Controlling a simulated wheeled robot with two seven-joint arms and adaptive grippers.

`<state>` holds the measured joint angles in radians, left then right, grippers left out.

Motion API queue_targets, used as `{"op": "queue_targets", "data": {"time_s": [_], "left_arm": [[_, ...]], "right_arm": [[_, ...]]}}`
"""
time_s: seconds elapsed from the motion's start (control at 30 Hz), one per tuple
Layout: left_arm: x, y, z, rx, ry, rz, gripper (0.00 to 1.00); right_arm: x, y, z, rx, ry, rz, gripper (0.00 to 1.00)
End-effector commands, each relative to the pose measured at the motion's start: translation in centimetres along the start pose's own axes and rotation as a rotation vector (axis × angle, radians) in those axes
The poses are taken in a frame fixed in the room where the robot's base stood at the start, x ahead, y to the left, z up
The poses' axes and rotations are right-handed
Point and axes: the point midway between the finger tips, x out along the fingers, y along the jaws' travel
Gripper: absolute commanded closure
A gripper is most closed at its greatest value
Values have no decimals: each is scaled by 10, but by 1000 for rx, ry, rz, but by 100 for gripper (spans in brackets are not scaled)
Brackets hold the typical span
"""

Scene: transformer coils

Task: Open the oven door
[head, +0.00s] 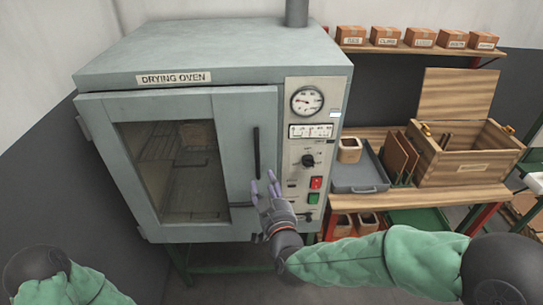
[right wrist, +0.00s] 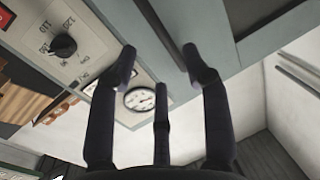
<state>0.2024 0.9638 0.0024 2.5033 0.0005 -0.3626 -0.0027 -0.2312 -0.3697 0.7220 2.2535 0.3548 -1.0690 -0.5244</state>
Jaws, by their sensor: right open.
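The grey-green drying oven (head: 215,65) stands at the left centre of the head view. Its door (head: 235,130) looks shut, with a large window showing wire racks inside. A dark vertical handle (head: 257,152) is on the door's right side; it also shows in the right wrist view (right wrist: 160,32). My right gripper (head: 268,190) is open and empty at the handle's lower end. In the right wrist view my fingers (right wrist: 160,65) are spread, with the handle's end close to the right-hand finger; I cannot tell whether they touch. My left gripper is out of view.
A control panel (head: 310,150) with a gauge, knob and red and green buttons is just right of the handle. Further right, a workbench (head: 400,198) holds a grey tray (head: 358,178) and an open wooden box (head: 465,160). A shelf of small cartons (head: 422,37) hangs above.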

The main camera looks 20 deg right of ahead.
Motion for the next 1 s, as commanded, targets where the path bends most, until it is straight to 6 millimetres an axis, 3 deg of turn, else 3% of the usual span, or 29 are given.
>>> {"op": "queue_targets", "data": {"time_s": [0.23,0.7,1.0], "left_arm": [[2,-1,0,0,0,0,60],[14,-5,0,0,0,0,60],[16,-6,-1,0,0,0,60]], "right_arm": [[10,2,-8,-2,23,9,52],[86,2,-9,-1,21,9,52],[106,3,-10,-1,21,8,52]]}}
